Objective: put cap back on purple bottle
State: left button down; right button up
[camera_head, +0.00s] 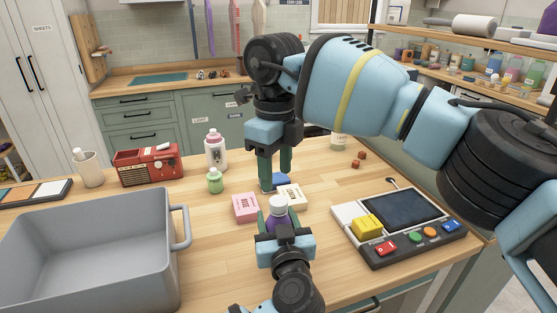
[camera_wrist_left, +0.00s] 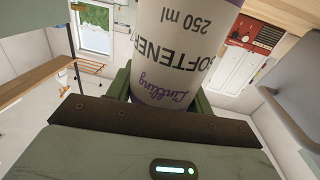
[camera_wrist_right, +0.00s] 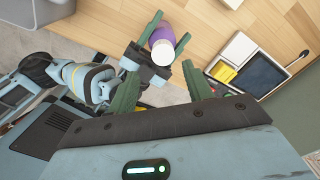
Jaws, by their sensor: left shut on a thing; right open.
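A purple bottle (camera_head: 275,223) with a white top stands upright in my left gripper (camera_head: 278,225), near the table's front edge. It also shows in the right wrist view (camera_wrist_right: 158,37), with a round white top facing the camera. I cannot tell whether this white top is the cap or bare bottle. In the left wrist view the bottle (camera_wrist_left: 180,45) fills the jaws, with a white softener label. My right gripper (camera_head: 276,178) is open and points down beyond the bottle, above the table. Its fingers (camera_wrist_right: 160,85) are apart and hold nothing visible. No separate cap is clearly seen.
A grey bin (camera_head: 85,255) stands left, a button panel (camera_head: 400,226) right. A green bottle (camera_head: 215,181) and a pink-capped bottle (camera_head: 215,150) stand behind.

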aim_at(279, 200)
jog(key=n, duration=0.5)
jog(key=shift+r, duration=0.2)
jog(key=n, duration=0.4)
jog(key=shift+d+r+n, duration=0.1)
jog(key=shift+r+n, duration=0.05)
jog(key=shift+n, duration=0.15)
jog(key=n, duration=0.4)
jog(key=shift+w+r+n, duration=0.1)
jog(key=shift+r+n, duration=0.05)
jog(key=shift+n, duration=0.15)
jog(key=n, duration=0.4)
jog(key=shift+d+r+n, duration=0.1)
jog(key=shift+r+n, duration=0.05)
jog(key=shift+n, duration=0.15)
jog(key=shift+f, duration=4)
jog(key=shift+c, duration=0.2)
